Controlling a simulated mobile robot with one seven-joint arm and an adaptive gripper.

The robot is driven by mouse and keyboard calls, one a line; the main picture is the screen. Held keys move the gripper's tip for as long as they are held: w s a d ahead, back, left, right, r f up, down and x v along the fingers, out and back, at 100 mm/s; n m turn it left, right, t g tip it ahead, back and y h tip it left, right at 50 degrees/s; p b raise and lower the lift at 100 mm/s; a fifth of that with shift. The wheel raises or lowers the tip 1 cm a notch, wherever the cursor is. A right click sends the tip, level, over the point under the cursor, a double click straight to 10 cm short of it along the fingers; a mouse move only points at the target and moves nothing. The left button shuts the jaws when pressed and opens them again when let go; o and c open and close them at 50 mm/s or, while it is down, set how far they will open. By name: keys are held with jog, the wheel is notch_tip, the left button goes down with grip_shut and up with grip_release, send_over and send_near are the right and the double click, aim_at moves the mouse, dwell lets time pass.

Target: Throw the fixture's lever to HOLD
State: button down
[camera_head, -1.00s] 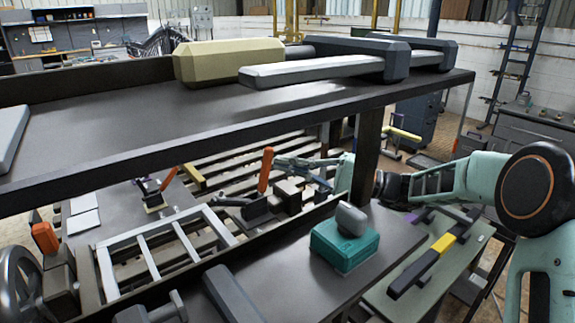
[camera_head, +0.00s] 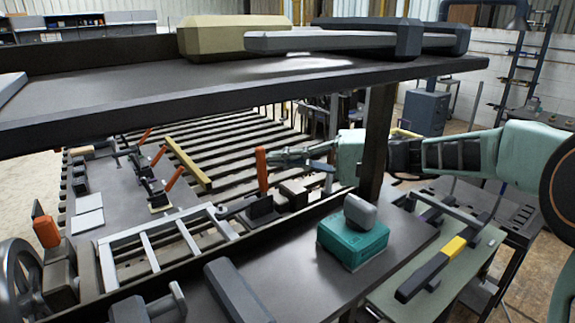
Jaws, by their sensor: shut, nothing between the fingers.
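An orange-handled lever (camera_head: 262,170) stands nearly upright on a dark base (camera_head: 262,210) behind the front bench ledge, beside a light grey frame. My gripper (camera_head: 276,157) reaches in from the right under the shelf. It is shut and empty, with its tips just right of the orange handle. I cannot tell whether they touch it. No HOLD marking is readable.
A dark shelf (camera_head: 200,95) carrying long blocks hangs above, with a dark post (camera_head: 375,140) close to my arm. A teal box (camera_head: 352,244) sits on the ledge. More orange levers (camera_head: 174,178) stand further left. A light ladder-like frame (camera_head: 165,245) lies left of the lever.

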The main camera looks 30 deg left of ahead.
jog(key=shift+s+a+r+n+h+b, duration=0.1)
jog(key=shift+s+a+n+h+b, duration=0.15)
jog(key=shift+s, duration=0.2)
jog(key=shift+s+a+n+h+b, duration=0.15)
jog(key=shift+s+a+n+h, duration=0.1)
jog(key=shift+s+n, duration=0.15)
jog(key=shift+w+t, duration=0.1)
jog(key=shift+t, duration=0.3)
